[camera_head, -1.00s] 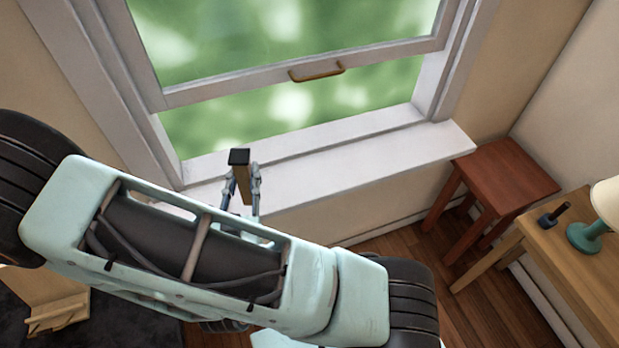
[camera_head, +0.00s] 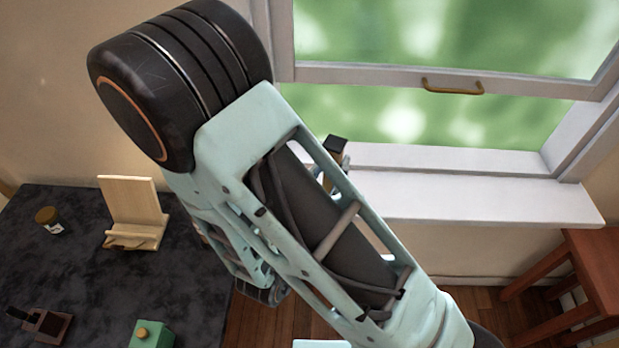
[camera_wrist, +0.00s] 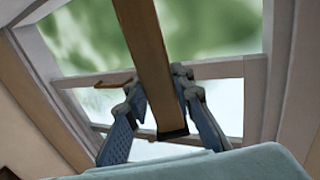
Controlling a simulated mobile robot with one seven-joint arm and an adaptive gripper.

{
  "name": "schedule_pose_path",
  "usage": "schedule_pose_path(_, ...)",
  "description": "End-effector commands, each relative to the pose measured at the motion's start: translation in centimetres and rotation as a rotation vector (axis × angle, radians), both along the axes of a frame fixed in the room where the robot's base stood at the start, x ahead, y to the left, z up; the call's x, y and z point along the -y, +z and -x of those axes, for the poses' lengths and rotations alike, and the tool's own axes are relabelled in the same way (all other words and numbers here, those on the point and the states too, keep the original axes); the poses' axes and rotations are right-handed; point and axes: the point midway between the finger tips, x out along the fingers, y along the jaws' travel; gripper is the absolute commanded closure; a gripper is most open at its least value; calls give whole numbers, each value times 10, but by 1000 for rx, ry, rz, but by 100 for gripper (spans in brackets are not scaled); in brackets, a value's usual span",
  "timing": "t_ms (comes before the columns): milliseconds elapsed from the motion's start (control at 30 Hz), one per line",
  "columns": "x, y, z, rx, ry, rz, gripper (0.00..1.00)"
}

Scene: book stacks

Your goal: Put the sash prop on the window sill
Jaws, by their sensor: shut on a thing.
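The sash prop (camera_wrist: 150,60) is a wooden bar with dark end caps. In the wrist view, my gripper (camera_wrist: 160,103) is shut on it near one dark end. In the head view, only the prop's dark cap (camera_head: 337,144) and a bit beneath it show; my arm hides the rest and most of my gripper. The white window sill (camera_head: 490,200) runs below the raised sash (camera_head: 520,84), and the prop's cap appears near the sill's left part. I cannot tell whether the prop touches the sill.
The sash has a brass handle (camera_head: 452,87). A reddish stool (camera_head: 590,268) stands below the sill's right end.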

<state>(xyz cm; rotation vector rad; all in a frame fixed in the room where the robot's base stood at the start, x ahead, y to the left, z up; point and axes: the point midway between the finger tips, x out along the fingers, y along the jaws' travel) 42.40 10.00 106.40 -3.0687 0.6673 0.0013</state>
Motion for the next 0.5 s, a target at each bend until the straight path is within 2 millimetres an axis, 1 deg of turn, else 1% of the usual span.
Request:
schedule_pose_path(33,-1,-7,-1,4,-1,-4,100)
schedule_pose_path(467,-3,-12,-9,3,2,-3,100)
schedule_pose_path(500,-6,-15,-14,4,1,-4,100)
